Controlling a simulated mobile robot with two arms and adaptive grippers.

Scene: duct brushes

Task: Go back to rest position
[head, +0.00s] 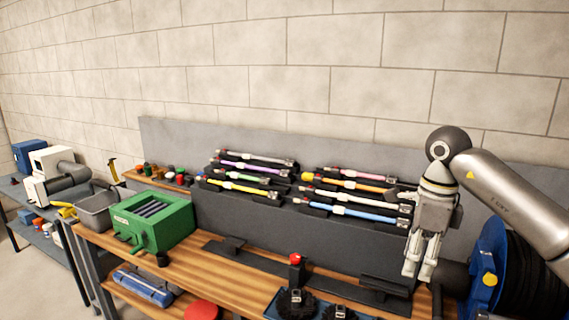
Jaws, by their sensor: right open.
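My right gripper (420,268) hangs from the arm that comes in from the right edge. Its fingers point down and are apart, with nothing between them. It is in front of the right end of the grey back panel (270,215), close to the right ends of the rods. Several coloured rods lie in two stacked groups on holders on that panel, among them a yellow rod (240,187) on the left and a blue rod (355,213) on the right. My left gripper is not in the picture.
A green box (155,222) and a grey bin (97,210) stand on the wooden bench (225,280) at the left. Dark brush heads (297,302) are on a blue tray at the front. A blue reel (490,265) stands close right of my gripper.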

